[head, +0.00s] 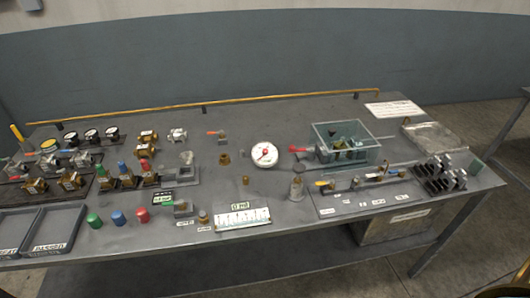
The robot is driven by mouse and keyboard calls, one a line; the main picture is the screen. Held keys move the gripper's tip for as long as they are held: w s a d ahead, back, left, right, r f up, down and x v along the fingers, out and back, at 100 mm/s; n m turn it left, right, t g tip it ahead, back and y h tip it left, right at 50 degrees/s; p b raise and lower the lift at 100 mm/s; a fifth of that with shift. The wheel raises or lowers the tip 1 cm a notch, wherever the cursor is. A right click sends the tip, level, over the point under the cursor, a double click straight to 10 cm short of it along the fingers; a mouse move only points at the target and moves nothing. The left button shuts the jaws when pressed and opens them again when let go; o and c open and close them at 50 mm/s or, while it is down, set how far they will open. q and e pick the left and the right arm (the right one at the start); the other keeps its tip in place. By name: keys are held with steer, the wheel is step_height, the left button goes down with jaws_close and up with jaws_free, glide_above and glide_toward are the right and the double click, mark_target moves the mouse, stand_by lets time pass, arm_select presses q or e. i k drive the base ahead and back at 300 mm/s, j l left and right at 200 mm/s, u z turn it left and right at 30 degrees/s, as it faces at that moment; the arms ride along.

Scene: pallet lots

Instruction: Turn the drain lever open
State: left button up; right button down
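Several small valve levers lie or stand on the grey bench, and I cannot tell which is the drain lever. A red lever (298,149) points left from beside the clear bin. A yellow lever (322,183) sits on a small fitting at the right front. A small orange-red lever (213,133) tops a fitting near the back middle. Brass valves with coloured caps stand at the left. The labels are too small to read. Neither of my grippers is in view.
The bench (245,110) has a brass rail (260,99) along its back. A clear bin (375,155) holds brass parts. A round white gauge (264,154) stands mid-bench. Dark trays (55,220) are at the front left; dark upright pieces (440,178) are at the right.

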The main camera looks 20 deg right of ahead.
mark_target(331, 181)
steer(key=z, duration=1.3)
